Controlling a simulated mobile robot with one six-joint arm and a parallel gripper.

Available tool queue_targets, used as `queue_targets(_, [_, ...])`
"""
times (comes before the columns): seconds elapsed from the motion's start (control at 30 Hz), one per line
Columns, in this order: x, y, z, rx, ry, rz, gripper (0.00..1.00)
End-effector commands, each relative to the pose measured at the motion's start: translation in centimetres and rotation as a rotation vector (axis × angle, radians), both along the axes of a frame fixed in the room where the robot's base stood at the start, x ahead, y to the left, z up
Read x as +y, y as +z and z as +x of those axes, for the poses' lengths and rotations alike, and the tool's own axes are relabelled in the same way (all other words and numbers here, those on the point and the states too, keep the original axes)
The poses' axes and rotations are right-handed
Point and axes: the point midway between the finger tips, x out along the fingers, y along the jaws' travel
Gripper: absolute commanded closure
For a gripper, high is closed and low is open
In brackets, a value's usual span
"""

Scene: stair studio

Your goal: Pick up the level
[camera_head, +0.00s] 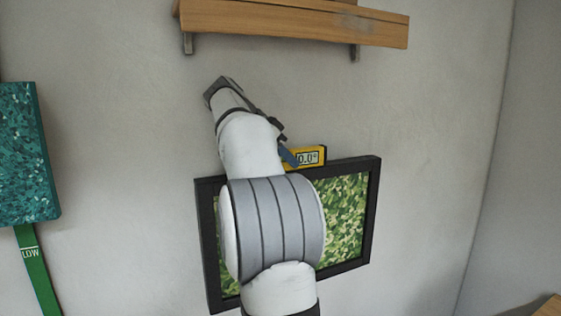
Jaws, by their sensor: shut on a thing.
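The level (308,157) is a small yellow block with a pale display reading about 0.0°. It sits right at the top edge of a black-framed picture (374,215) on the wall. I cannot tell whether it rests on the frame or is just clear of it. My gripper (288,155) shows only as a blue piece at the level's left end, shut on the level. My white and grey arm hides the rest of the gripper, the level's left part and much of the picture.
A wooden shelf (300,22) on metal brackets is above on the wall. A teal speckled panel (28,155) hangs at the left, with a green strip (38,272) marked LOW below it. A wooden edge (545,308) shows at the bottom right. The wall right of the picture is bare.

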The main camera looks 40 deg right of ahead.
Motion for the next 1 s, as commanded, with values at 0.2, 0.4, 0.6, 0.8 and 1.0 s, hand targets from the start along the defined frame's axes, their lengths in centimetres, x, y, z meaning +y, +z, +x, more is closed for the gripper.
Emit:
queue_targets(0.2, [0.0, 0.0, 0.0, -0.001, 0.001, 0.000, 0.99])
queue_targets(0.4, [0.0, 0.1, 0.0, 0.000, 0.001, -0.001, 1.00])
queue_targets(0.6, [0.1, 0.2, -0.2, -0.003, 0.001, -0.002, 1.00])
queue_targets(0.8, [0.2, 1.7, -0.7, -0.003, 0.001, -0.003, 1.00])
queue_targets(1.0, [0.2, 4.5, -0.6, -0.004, 0.001, -0.002, 1.00])
